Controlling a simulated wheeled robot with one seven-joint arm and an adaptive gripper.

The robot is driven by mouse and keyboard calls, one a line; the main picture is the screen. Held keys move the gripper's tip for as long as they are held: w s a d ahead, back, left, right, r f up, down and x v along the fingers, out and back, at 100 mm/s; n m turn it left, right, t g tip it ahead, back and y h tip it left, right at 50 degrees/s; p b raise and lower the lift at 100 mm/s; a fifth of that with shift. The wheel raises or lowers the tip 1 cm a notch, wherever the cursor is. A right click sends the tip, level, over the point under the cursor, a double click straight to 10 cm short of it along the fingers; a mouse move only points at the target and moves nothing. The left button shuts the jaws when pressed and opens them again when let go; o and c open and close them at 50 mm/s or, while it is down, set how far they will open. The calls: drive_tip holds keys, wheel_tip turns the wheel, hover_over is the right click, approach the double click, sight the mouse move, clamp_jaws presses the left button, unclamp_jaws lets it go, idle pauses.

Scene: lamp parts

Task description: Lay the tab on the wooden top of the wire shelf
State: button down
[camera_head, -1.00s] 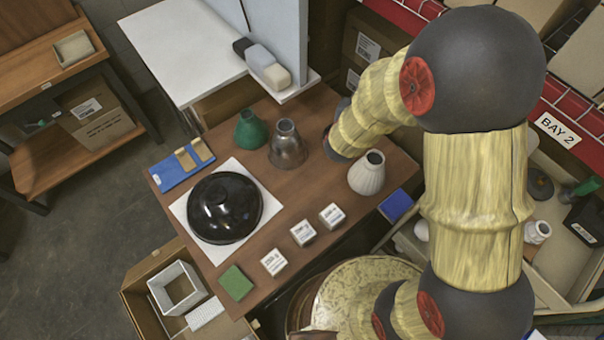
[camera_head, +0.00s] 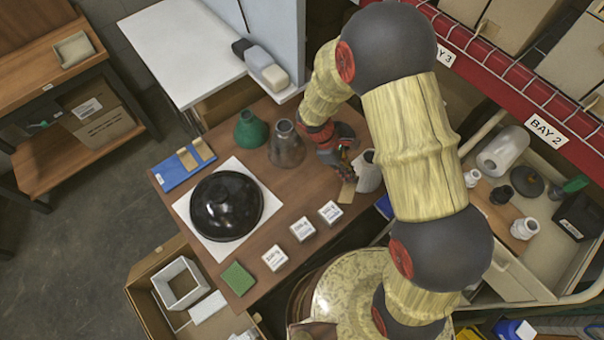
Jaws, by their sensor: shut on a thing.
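My gripper (camera_head: 346,174) is above the right part of the brown table, between the clear grey vessel and the pale ribbed vase. It is shut on a small flat tan tab (camera_head: 347,192), which hangs below the fingers; the fingertips are small and partly hidden. A red-beamed rack with white wire (camera_head: 484,62) runs along the upper right, behind my arm. I cannot make out a wooden top on it.
The table (camera_head: 304,189) holds a black dome (camera_head: 226,206) on a white sheet, a green vessel (camera_head: 250,130), the grey vessel (camera_head: 286,146), the pale vase (camera_head: 369,178), several labelled white blocks and a blue tray (camera_head: 180,170) with two tan pieces. A cart with bottles stands right.

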drive_tip(key=w+a+f+m+t+y, duration=0.1)
drive_tip(key=a+f+m+y, duration=0.2)
drive_tip(key=a, duration=0.5)
drive_tip(key=w+a+f+m+t+y, duration=0.1)
drive_tip(key=a+m+y, duration=0.1)
drive_tip(key=a+m, duration=0.45)
drive_tip(key=shift+n, duration=0.35)
drive_tip(key=shift+s+a+f+b, duration=0.1)
drive_tip(key=shift+s+f+b, duration=0.05)
drive_tip(key=shift+f+b, duration=1.7)
drive_tip(key=shift+s+a+f+b, duration=0.15)
drive_tip(key=shift+f+b, duration=0.95)
drive_tip(key=shift+f, duration=1.4)
drive_tip(key=c, duration=1.8)
unclamp_jaws()
wheel_tip(320, 180, up, 12)
